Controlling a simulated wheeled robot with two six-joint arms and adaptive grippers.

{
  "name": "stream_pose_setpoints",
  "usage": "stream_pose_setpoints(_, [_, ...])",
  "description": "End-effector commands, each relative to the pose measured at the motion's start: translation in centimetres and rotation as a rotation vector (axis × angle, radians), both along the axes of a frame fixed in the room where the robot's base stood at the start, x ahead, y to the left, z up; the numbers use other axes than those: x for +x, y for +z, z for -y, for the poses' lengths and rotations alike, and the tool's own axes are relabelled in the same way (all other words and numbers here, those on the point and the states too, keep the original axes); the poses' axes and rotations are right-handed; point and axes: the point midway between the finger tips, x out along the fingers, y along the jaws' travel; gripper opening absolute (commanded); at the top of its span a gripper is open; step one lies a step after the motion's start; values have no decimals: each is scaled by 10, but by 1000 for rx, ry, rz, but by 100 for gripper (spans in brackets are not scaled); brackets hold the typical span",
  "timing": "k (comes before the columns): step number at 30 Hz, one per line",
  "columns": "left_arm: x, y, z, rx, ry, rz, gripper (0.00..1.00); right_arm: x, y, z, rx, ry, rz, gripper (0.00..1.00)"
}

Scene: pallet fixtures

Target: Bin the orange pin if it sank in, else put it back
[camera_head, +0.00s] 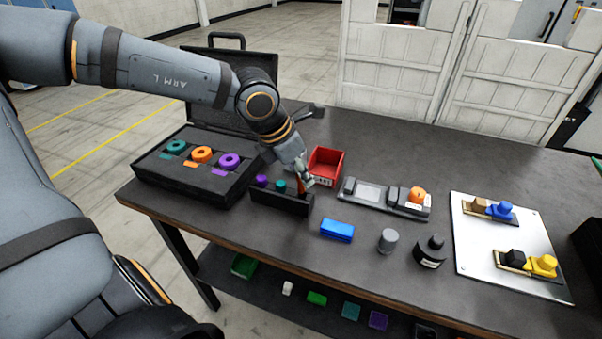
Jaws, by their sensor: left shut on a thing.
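My left gripper (305,178) is at the right end of a small black rack (282,203). It is shut on the orange pin (301,187), which shows only as a narrow orange-red strip beside the fingers. I cannot tell whether the pin's lower end is in the rack or just above it. A purple pin (262,181) and a teal pin (280,186) stand in the rack to the left. A red open bin (326,161) stands just behind and right of the gripper. My right gripper is not in view.
An open black case (190,193) with teal, orange and purple rings lies left. A grey device (372,195) with an orange knob (417,195) is right.

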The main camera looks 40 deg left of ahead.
Motion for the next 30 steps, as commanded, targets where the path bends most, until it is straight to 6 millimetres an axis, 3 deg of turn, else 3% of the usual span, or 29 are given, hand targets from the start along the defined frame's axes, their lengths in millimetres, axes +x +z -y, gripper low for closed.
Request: stream_pose_setpoints(30, [0, 0, 0, 0, 0, 1, 0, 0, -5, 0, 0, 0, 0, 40])
